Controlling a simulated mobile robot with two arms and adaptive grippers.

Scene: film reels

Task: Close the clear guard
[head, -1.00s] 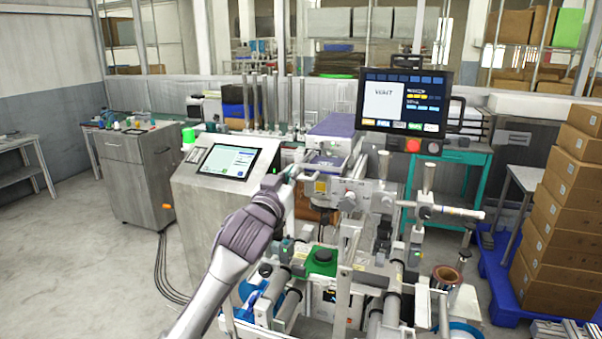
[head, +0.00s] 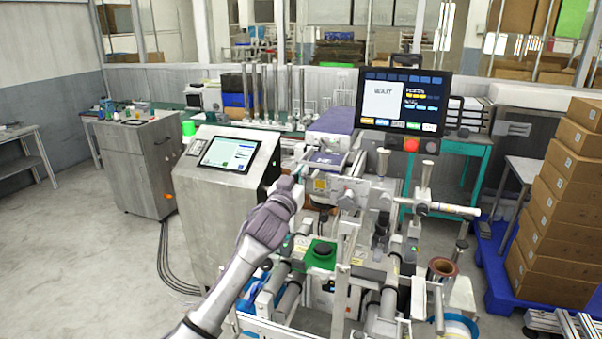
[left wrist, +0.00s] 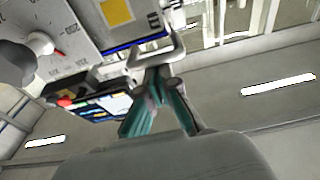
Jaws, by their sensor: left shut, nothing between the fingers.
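My left arm reaches in from below in the head view. Its gripper (head: 296,178) is at the left side of the labelling machine's upper head. In the left wrist view the teal-lined fingers (left wrist: 158,74) are shut and empty, their tips close to a pale loop-shaped handle (left wrist: 172,50). I cannot tell whether they touch it. The handle sits by a blue-edged panel (left wrist: 140,42) with a yellow label. The clear guard is hard to make out; I cannot tell its outline or angle. My right gripper is not in view.
A tilted touchscreen (head: 228,154) stands left of the gripper, and a monitor (head: 403,100) reading WAIT stands at the back right. Stacked cartons (head: 562,200) stand at right. Floor is clear at left.

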